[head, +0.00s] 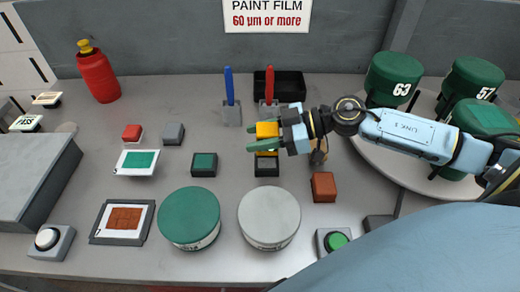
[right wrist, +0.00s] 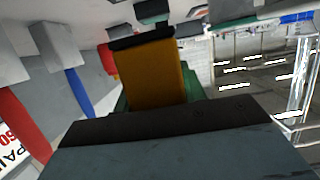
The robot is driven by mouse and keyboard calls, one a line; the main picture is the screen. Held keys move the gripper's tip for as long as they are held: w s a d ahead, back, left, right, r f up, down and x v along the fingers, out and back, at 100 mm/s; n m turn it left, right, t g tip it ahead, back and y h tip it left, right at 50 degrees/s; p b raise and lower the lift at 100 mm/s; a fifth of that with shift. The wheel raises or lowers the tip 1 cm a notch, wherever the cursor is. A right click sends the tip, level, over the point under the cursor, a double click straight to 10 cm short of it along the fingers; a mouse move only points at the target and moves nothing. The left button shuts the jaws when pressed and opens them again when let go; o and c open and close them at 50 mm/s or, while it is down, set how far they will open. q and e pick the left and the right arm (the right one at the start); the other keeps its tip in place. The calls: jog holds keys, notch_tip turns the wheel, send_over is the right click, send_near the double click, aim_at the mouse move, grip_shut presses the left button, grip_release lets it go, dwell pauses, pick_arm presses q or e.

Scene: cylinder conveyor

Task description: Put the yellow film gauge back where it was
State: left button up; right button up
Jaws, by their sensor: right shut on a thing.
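The yellow film gauge (head: 267,130) is between the green fingers of my right gripper (head: 262,138), which is shut on it. In the right wrist view the gauge (right wrist: 152,75) is a yellow block with a dark end, filling the space in front of the jaws. In the head view a dark grey block with a lighter top (head: 266,166) shows just below the gauge and gripper. I cannot tell whether the gauge touches it. My left gripper is not seen.
A green-topped block (head: 204,164) is to the left. Green (head: 189,216) and grey (head: 269,217) round cans stand in front. A brown block (head: 324,186) is to the right.

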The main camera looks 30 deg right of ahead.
notch_tip(320, 180, down, 4)
jog(key=shift+r+b, duration=0.25)
jog(key=shift+b, duration=0.35)
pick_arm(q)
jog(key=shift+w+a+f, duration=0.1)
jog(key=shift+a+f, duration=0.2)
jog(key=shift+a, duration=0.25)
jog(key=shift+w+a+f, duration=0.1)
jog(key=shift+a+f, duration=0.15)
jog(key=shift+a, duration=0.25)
pick_arm(e)
jog(key=o, duration=1)
jog(key=shift+f, duration=0.1)
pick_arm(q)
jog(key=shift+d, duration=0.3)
